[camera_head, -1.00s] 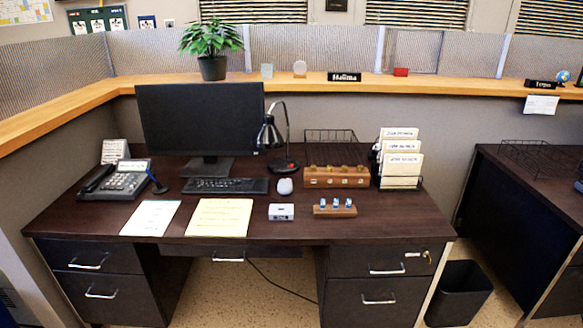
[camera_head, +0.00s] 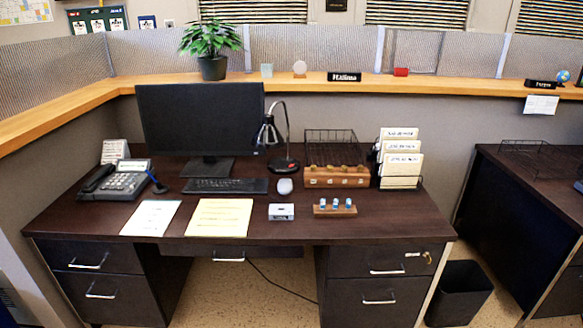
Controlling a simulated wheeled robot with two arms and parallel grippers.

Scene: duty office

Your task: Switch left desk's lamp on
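A black desk lamp (camera_head: 270,131) with a bent neck stands on the left desk (camera_head: 280,228), right of the monitor. Its round base (camera_head: 284,165) carries a small red spot, likely a switch. The shade hangs down to the left, and I see no clear glow from it. Neither of my grippers is in view.
Near the lamp are a monitor (camera_head: 200,122), a keyboard (camera_head: 225,186), a mouse (camera_head: 284,186), a wooden box (camera_head: 336,178) and a wire tray (camera_head: 333,146). A phone (camera_head: 115,184) is at left, a file holder (camera_head: 400,165) at right. A bin (camera_head: 459,292) stands on the floor.

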